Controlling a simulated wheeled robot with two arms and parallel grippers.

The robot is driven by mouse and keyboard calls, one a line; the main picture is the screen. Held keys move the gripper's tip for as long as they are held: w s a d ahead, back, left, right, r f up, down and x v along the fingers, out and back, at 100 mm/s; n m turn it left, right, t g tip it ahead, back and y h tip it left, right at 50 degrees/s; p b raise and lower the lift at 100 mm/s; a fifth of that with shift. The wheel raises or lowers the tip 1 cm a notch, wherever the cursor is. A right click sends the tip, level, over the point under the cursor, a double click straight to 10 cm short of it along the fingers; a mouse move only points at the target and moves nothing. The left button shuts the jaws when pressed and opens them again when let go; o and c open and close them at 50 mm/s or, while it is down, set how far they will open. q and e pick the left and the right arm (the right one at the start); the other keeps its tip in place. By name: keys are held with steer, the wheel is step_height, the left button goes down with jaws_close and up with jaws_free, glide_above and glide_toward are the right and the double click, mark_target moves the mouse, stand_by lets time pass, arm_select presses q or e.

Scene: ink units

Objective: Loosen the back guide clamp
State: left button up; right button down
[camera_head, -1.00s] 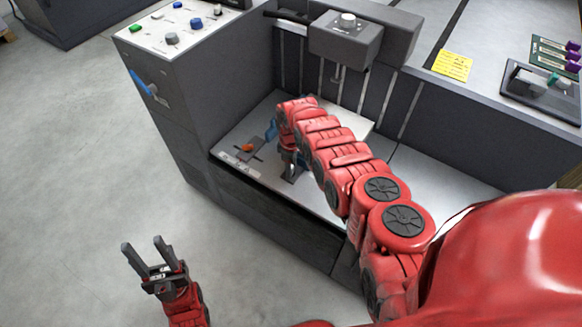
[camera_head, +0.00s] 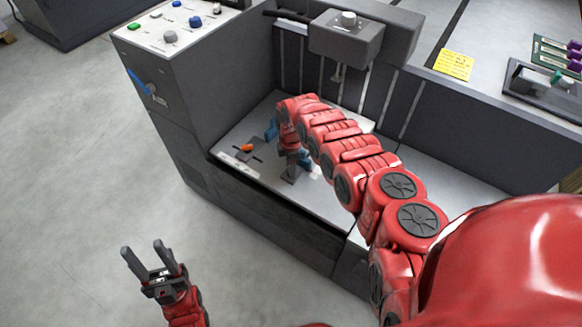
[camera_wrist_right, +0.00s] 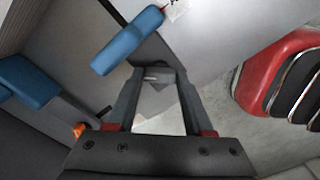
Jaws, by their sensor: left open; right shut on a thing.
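My right gripper (camera_wrist_right: 154,76) is shut on a dark part beside a blue clamp handle (camera_wrist_right: 125,41) in the right wrist view. A second blue handle (camera_wrist_right: 28,82) stands at the left of the wrist view; a blue handle (camera_head: 271,130) also shows left of the wrist in the head view. I cannot tell for certain which one is the back clamp. My left gripper (camera_head: 152,248) is open and empty, low over the floor and away from the machine.
An orange knob (camera_head: 246,147) sits on the light machine bed (camera_head: 232,160). A button panel (camera_head: 175,28) tops the left cabinet. The floor at left is clear.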

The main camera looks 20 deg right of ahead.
stand_by(0.3)
steer(key=shift+c, duration=1.4)
jaws_free()
steer(key=shift+r, duration=0.1)
step_height(320, 180, up, 17)
steer(key=p, duration=0.2)
steer(key=shift+p, duration=0.35)
